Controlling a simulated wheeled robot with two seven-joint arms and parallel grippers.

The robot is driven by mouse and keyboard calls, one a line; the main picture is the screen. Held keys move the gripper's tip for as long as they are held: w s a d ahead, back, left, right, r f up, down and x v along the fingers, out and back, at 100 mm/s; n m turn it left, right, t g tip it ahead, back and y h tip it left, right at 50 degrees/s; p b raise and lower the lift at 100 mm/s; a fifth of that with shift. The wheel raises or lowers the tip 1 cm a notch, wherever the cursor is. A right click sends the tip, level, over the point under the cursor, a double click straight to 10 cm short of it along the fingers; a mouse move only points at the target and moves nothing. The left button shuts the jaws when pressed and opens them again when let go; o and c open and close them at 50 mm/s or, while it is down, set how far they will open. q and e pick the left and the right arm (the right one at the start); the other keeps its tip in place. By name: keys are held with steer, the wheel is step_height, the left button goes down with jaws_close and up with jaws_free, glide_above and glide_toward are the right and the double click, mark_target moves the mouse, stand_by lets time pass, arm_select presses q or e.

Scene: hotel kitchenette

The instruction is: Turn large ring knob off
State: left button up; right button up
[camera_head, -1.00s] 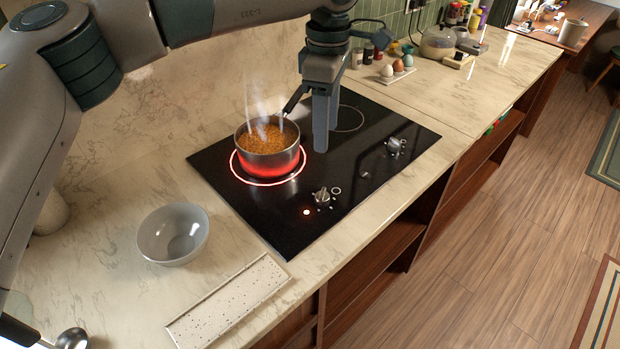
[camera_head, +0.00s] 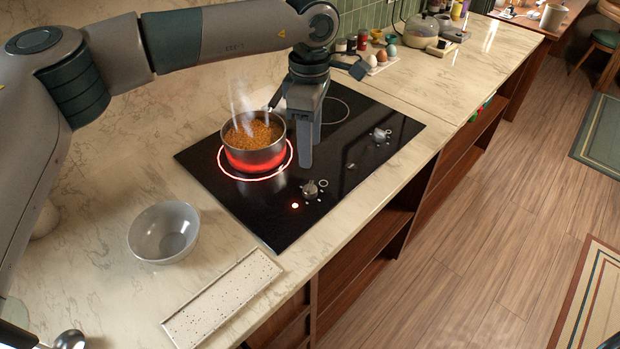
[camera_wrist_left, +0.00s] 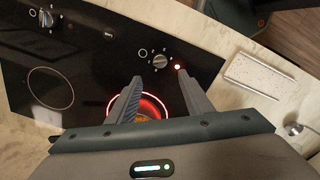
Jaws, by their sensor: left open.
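The near knob (camera_head: 311,189) sits at the front of the black cooktop (camera_head: 270,225), beside a lit red indicator (camera_head: 295,206). The large ring (camera_head: 222,172) glows red under a steaming pot (camera_head: 253,155). My left gripper (camera_head: 306,160) points down over the cooktop, right of the pot and just behind the near knob. In the left wrist view its fingers (camera_wrist_left: 158,78) are apart and empty, with the near knob (camera_wrist_left: 160,62) just ahead of the gap between the tips. No contact with the knob shows.
The second knob (camera_head: 381,135) stands farther right, near an unlit ring (camera_head: 333,110). A grey bowl (camera_head: 163,232) and a speckled tray (camera_head: 222,297) lie on the counter at front left. Eggs and jars stand at the back.

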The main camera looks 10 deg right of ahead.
mark_target(310, 185)
arm_select(q)
step_height(310, 185, down, 4)
steer(key=shift+p, duration=0.65)
step_height(310, 185, down, 6)
steer(key=shift+f+p, duration=0.2)
steer(key=shift+p, duration=0.85)
steer(key=shift+f, duration=0.7)
arm_select(e)
steer(key=shift+g, duration=0.6)
steer(key=shift+s+d+r, duration=0.25)
steer(key=shift+s+r, duration=0.25)
steer(key=shift+s, duration=0.15)
steer(key=shift+s+d+r, duration=0.3)
steer(key=shift+s+r, duration=0.25)
steer(key=shift+s, duration=0.15)
steer(key=shift+s+d+r, duration=0.25)
steer(key=shift+s+r, duration=0.25)
steer(key=shift+s, duration=0.15)
arm_select(q)
steer(key=c, duration=1.1)
steer(key=shift+o, duration=0.2)
arm_select(e)
steer(key=shift+f, duration=0.15)
